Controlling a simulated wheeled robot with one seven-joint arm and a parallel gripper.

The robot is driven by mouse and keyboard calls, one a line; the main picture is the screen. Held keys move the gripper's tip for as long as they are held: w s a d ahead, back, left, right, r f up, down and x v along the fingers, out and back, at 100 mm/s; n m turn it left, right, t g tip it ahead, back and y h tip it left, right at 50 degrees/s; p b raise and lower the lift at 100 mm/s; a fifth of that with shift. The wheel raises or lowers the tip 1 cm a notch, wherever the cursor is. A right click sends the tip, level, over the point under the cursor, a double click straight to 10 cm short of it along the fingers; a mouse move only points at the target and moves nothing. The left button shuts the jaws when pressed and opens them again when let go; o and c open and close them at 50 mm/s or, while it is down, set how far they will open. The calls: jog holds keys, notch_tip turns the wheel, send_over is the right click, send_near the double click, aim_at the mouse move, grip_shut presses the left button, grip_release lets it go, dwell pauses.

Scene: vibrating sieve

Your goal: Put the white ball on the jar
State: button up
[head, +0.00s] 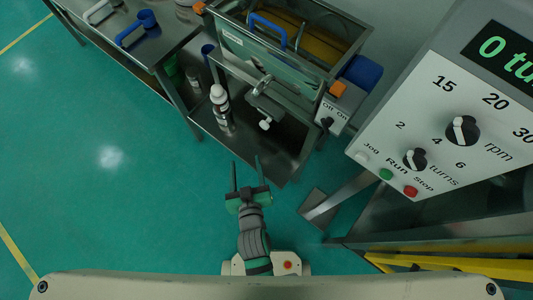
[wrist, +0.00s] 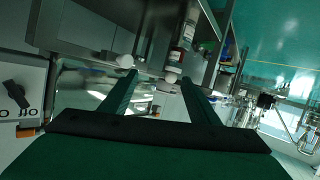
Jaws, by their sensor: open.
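A small white ball-like piece (head: 265,124) shows on the steel bench below the sieve tank; it cannot be told whether it is loose or a knob. A similar white round piece shows in the wrist view (wrist: 125,61), near the tip of the left finger. A white-topped bottle or jar (head: 220,110) with a dark label stands on the bench to its left; bottle shapes with a red label (wrist: 176,54) show in the wrist view. My gripper (head: 247,170) is open and empty, in front of the bench edge, apart from both things. It also shows in the wrist view (wrist: 160,88).
The steel-framed sieve tank (head: 280,55) rises behind the ball. A switch box (head: 334,115) is on its right. A control panel (head: 450,110) fills the right side. A side table (head: 130,50) with blue-handled tools is at upper left. Green floor (head: 100,200) is clear at left.

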jog(key=s+d+r+m+h, duration=0.1)
jog(key=s+d+r, duration=0.2)
jog(key=s, duration=0.5)
jog(key=s+d+r+m+t+h, duration=0.1)
jog(key=s+d+r+m, duration=0.1)
jog(key=s+r, duration=0.3)
jog(key=s+d, duration=0.1)
jog(key=s, duration=0.2)
jog(key=shift+d+r+t, duration=0.2)
jog(key=shift+d+t, duration=0.1)
jog(key=shift+d, duration=0.1)
jog(key=shift+s, duration=0.1)
